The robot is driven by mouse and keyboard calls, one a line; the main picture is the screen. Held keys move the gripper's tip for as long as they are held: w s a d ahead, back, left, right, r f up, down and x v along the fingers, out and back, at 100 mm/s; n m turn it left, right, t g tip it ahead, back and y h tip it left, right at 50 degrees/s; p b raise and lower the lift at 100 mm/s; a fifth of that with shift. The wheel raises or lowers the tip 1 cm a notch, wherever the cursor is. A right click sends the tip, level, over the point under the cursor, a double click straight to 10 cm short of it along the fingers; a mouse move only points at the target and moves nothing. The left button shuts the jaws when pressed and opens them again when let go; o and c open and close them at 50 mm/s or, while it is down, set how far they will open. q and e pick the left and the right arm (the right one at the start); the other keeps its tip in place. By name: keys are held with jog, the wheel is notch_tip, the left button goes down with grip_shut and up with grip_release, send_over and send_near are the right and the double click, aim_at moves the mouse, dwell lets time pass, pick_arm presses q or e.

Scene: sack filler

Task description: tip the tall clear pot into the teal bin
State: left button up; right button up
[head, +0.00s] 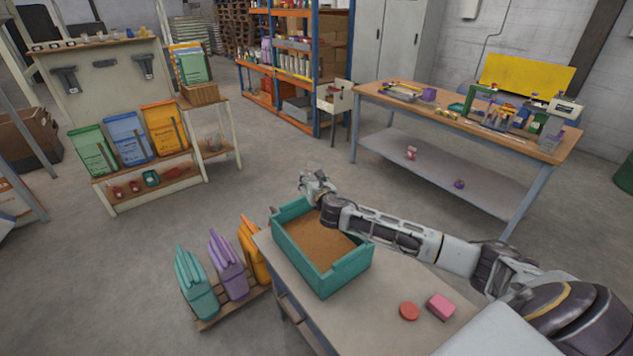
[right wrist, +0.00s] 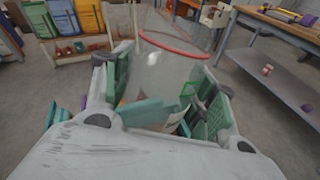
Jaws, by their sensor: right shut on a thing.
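The teal bin (head: 345,274) stands on the grey-topped table and is filled with a brown, grainy material. My right gripper (head: 316,184) is over the bin's far edge, its arm reaching across from the right. In the right wrist view, my right gripper (right wrist: 160,105) is shut on the tall clear pot (right wrist: 165,72), with green finger pads on both sides. The pot is see-through with a red rim, and its lower part is partly hidden by the gripper. I cannot make out the pot in the head view or tell its contents. My left gripper is not in view.
A red disc (head: 409,311) and a pink block (head: 441,306) lie on the table right of the bin. Teal, purple and orange sacks (head: 228,264) stand on a low pallet to the left. A workbench (head: 460,117) with tools stands behind. Open floor lies between.

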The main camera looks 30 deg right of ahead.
jog(key=shift+a+r+n+t+y, duration=0.15)
jog(key=shift+a+n+t+y, duration=0.25)
jog(key=shift+a+n, duration=0.3)
jog(key=shift+w+a+n+t+y, duration=0.15)
jog(key=shift+a+n+t+y, duration=0.25)
jog(key=shift+a+n+t, duration=0.35)
jog(key=shift+n+t, duration=0.15)
jog(key=shift+n, duration=0.3)
